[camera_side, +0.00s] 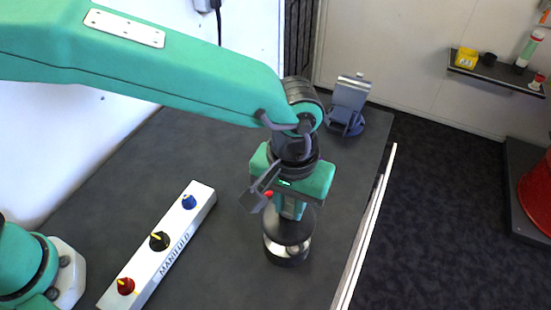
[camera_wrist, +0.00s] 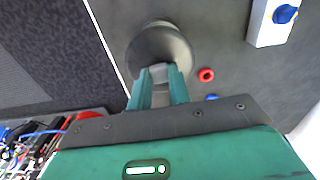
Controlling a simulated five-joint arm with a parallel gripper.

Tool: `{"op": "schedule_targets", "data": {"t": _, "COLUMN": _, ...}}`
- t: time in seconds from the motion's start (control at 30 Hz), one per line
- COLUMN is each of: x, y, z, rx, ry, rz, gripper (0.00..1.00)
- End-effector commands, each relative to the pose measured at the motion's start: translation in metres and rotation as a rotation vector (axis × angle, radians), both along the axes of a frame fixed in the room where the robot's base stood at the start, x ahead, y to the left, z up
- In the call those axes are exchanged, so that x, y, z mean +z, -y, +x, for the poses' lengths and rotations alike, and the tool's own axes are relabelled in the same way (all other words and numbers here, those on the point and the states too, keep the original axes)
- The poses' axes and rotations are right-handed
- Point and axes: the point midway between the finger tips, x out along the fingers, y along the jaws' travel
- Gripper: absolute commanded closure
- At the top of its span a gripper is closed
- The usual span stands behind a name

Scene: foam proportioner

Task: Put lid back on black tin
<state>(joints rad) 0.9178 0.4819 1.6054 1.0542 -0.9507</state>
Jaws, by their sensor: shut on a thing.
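My gripper (camera_side: 290,212) points down over the black tin (camera_side: 286,258) in the side view. It is shut on the lid (camera_side: 289,228), a dark round disc. In the wrist view the two green fingers (camera_wrist: 161,74) close on a grey knob in the middle of the lid (camera_wrist: 150,46). A pale, shiny band shows between the lid and the dark lower body of the tin. I cannot tell whether the lid touches the rim. The lid hides the tin's opening, and in the wrist view it covers most of the tin.
A white manifold bar (camera_side: 170,240) with red, black and blue knobs lies to the left. A grey stand (camera_side: 348,105) is at the back. A white rail (camera_side: 366,235) runs along the table's right edge. In the wrist view a small red ring (camera_wrist: 206,74) lies beside the lid.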

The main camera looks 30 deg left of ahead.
Motion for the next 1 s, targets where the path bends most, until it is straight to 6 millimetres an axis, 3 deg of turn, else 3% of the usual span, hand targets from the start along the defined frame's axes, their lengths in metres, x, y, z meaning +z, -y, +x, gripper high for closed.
{"op": "schedule_targets", "data": {"t": 1.0, "x": -0.059, "y": 0.0, "z": 0.0, "rx": 0.0, "ry": 0.0, "rz": 0.001, "gripper": 1.0}}
